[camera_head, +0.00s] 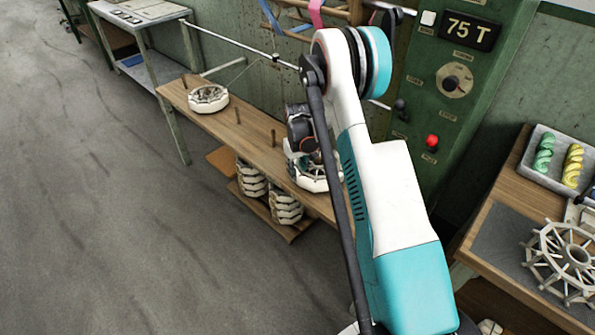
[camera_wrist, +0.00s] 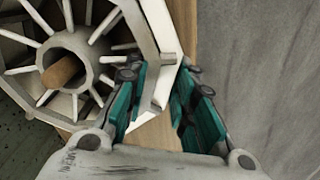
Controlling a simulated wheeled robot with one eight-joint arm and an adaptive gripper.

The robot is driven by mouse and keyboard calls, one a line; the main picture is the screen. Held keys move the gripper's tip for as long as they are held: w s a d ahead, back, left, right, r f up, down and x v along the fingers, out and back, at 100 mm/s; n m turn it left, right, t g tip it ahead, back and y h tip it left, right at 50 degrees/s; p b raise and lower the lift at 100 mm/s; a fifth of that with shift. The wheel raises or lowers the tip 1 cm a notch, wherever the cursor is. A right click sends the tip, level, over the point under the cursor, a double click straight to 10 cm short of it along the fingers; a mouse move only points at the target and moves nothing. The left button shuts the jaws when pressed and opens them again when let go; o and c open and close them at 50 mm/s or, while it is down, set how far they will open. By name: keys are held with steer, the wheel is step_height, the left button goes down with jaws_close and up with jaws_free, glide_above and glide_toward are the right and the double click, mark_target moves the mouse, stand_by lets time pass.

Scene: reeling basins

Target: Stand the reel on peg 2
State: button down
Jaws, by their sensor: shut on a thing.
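A pale spoked reel (camera_wrist: 88,51) fills the upper left of the wrist view, with a wooden peg (camera_wrist: 66,70) showing in its hub opening. My gripper (camera_wrist: 160,98) has its teal fingers on either side of the reel's outer rim and is shut on it. In the head view this reel (camera_head: 318,184) is at the plank's right part, partly hidden by my arm. Whether it rests fully on the plank is unclear. My gripper (camera_head: 302,140) is above it there. I cannot read peg numbers.
The wooden plank (camera_head: 222,126) carries another pale reel (camera_head: 208,98) at its left and bare upright pegs (camera_head: 237,115) between. Stacked reels (camera_head: 286,207) stand on a lower shelf. A green control panel (camera_head: 468,75) rises behind my arm. The floor left is clear.

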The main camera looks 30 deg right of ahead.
steer(key=c, duration=1.3)
jaws_free()
